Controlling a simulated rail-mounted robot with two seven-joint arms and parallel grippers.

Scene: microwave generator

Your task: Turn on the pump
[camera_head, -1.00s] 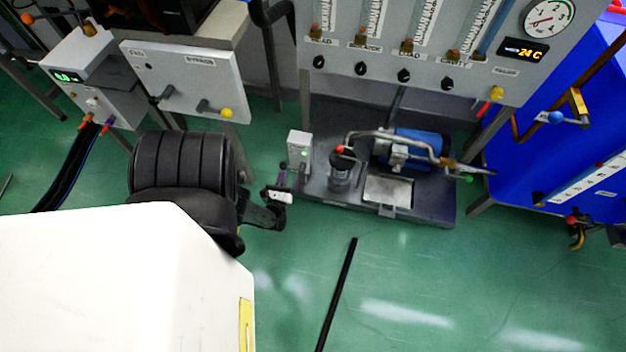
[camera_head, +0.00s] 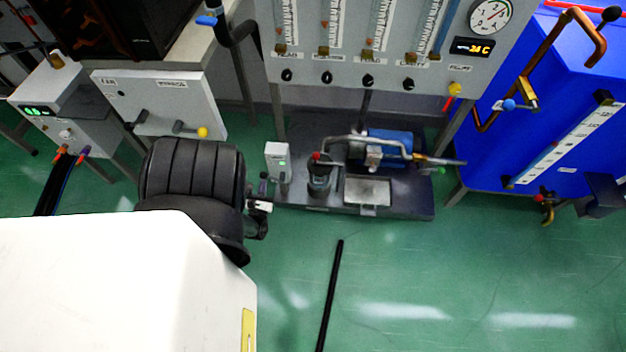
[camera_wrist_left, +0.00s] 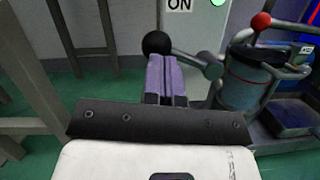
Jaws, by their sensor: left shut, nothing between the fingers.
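The pump's grey switch box (camera_head: 277,160) stands at the left end of the pump base, with a green light on its front. In the left wrist view the box (camera_wrist_left: 202,28) shows an "ON" label and a bright green light at the top edge. A grey lever with a black ball end (camera_wrist_left: 156,43) sticks out leftward from it. My left gripper (camera_head: 263,186) is low, just left of the box. Its purple fingers (camera_wrist_left: 166,66) are shut and empty, right by the black ball; I cannot tell whether they touch. My right gripper is out of view.
The pump's blue motor (camera_head: 388,144) and a dark pot (camera_head: 319,178) with a red knob stand right of the box. A flowmeter panel (camera_head: 350,75) is above, a blue tank (camera_head: 550,110) at right. The green floor in front is mostly clear, with a black strip (camera_head: 331,290).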

